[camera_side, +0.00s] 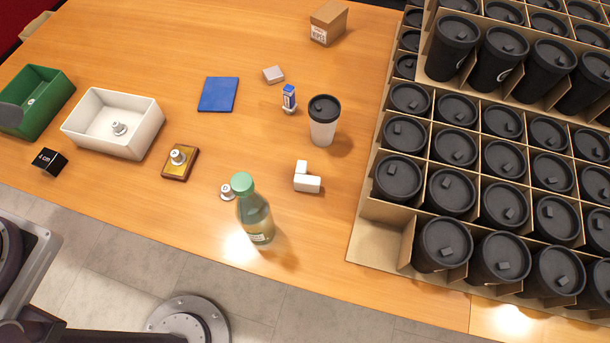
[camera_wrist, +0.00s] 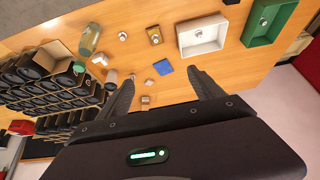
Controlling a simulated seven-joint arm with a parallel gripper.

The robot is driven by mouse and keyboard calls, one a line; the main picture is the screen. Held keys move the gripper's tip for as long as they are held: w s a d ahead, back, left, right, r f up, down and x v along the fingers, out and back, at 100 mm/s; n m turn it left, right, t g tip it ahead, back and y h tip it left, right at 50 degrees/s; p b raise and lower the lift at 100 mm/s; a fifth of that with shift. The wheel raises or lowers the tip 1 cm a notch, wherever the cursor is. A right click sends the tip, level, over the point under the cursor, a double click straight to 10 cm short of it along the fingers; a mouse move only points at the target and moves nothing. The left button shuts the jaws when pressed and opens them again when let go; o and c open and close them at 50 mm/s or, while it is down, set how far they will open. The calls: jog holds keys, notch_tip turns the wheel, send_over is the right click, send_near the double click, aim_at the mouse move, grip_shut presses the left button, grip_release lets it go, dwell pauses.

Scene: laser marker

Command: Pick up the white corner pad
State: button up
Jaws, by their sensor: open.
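The white corner pad (camera_side: 306,180) is a small L-shaped block lying on the wooden table, right of the green-capped bottle and below the lidded cup in the side view. It shows small in the wrist view (camera_wrist: 99,59), near the bottle. My gripper (camera_wrist: 161,76) is open and empty in the wrist view, its two dark fingers spread apart. It is well away from the pad and touches nothing that I can see. My gripper cannot be made out clearly in the side view.
The bottle (camera_side: 254,215) and cup (camera_side: 323,122) stand close to the pad. A cardboard crate (camera_side: 366,240) of black-lidded cups fills the right. A white tray (camera_side: 152,128), green tray (camera_side: 62,92), gold-topped block (camera_side: 188,164) and blue square (camera_side: 218,94) lie left.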

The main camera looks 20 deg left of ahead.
jog(key=n+g+h, duration=0.7)
jog(key=n+h, duration=0.6)
jog(key=h, duration=0.1)
send_over(298, 172)
jog(key=a, duration=0.2)
notch_tip(298, 172, down, 21)
notch_tip(298, 172, down, 16)
jog(key=n+t, duration=0.1)
jog(key=n, duration=0.1)
jog(key=n+t, duration=0.1)
jog(key=n, duration=0.1)
jog(key=n+t, duration=0.1)
jog(key=n, duration=0.1)
jog(key=shift+s+r+y, duration=0.15)
jog(key=shift+r+y, duration=0.1)
jog(key=shift+y, duration=0.05)
jog(key=shift+n, duration=0.3)
jog(key=x, duration=0.6)
jog(key=shift+w+d, duration=0.25)
jog(key=shift+d, duration=0.1)
jog(key=c, duration=1.4)
